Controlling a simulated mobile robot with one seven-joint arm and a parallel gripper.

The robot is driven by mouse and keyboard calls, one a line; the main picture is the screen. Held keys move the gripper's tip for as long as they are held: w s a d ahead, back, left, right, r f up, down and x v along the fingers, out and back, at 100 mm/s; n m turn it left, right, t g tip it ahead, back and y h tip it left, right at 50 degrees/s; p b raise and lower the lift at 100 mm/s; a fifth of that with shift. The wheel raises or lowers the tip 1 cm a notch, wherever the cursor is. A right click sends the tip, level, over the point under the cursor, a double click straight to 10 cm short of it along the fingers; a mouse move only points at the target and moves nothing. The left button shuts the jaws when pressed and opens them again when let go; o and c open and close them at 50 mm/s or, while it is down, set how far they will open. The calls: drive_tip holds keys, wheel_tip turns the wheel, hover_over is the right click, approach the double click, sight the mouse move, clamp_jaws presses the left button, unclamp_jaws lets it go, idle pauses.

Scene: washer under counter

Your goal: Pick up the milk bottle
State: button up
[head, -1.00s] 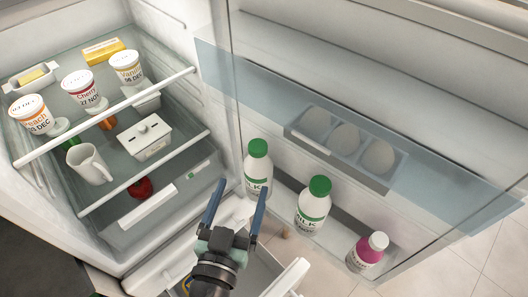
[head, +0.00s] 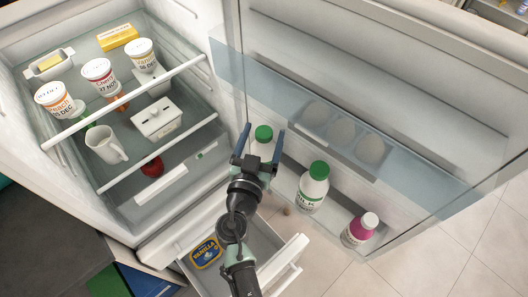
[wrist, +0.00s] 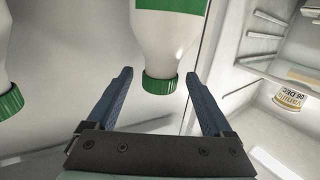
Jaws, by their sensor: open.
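A white milk bottle (head: 262,150) with a green cap stands in the fridge door shelf, at the left end. My gripper (head: 264,131) is open, its two fingers showing on either side of that cap. In the wrist view, where things appear upside down, the milk bottle (wrist: 170,40) shows its cap between the open fingers of my gripper (wrist: 158,74). I cannot tell whether a finger touches it. My wrist hides the bottle's lower part in the head view. A second green-capped milk bottle (head: 313,188) stands to the right.
A magenta bottle (head: 359,230) stands further right in the door. An egg holder (head: 335,140) sits behind the clear door panel. Fridge shelves at left hold several tubs, a white mug (head: 105,146) and a white box (head: 156,120). An open drawer (head: 262,240) lies below my arm.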

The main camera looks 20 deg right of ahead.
drive_tip(key=shift+w+d, duration=0.3)
drive_tip(key=shift+w, duration=0.1)
clamp_jaws()
drive_tip(key=shift+r, duration=0.1)
idle(0.4)
